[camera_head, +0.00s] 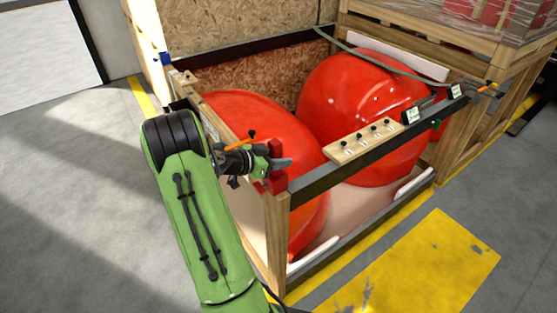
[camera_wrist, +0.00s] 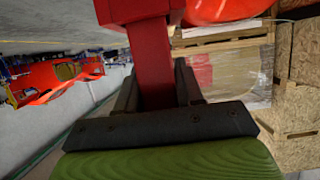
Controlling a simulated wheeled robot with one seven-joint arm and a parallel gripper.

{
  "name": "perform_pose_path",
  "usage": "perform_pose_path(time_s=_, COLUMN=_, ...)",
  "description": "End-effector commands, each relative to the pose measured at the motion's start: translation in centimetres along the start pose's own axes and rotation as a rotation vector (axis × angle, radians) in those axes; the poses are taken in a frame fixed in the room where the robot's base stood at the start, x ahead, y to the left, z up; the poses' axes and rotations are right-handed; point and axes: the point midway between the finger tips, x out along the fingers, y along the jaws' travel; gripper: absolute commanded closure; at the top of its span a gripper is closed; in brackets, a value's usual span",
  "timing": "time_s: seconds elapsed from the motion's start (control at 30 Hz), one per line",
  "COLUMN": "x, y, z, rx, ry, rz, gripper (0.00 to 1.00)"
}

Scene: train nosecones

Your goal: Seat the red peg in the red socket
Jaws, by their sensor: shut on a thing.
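My gripper (camera_head: 280,162) is at the near corner of the wooden crate, shut on the red peg (camera_head: 276,147). In the wrist view, the red peg (camera_wrist: 155,62) stands between the two dark fingers of my gripper (camera_wrist: 157,88). Its far end meets a wider red block (camera_wrist: 138,9) at the top edge. In the head view, a red block (camera_head: 274,184) shows just below the fingers, by the corner post. It looks like the red socket, but I cannot tell how deep the peg sits, as the fingers and hand cover the join.
The crate holds large red nosecones (camera_head: 362,105). A wooden strip with several black knobs (camera_head: 362,140) lies on the dark front rail (camera_head: 322,180). Small white labels (camera_head: 412,115) sit farther along. An orange-handled piece (camera_head: 233,146) is beside my gripper. Open floor lies left.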

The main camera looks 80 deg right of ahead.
Motion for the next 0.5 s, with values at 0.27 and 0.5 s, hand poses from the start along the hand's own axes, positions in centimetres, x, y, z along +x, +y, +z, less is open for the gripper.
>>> perform_pose_path(time_s=0.27, x=0.04, y=-0.02, z=0.05, rx=0.003, ry=0.003, rz=-0.001, gripper=1.00)
perform_pose_path(time_s=0.5, x=0.24, y=-0.01, z=0.50, rx=0.002, ry=0.003, rz=0.000, gripper=1.00)
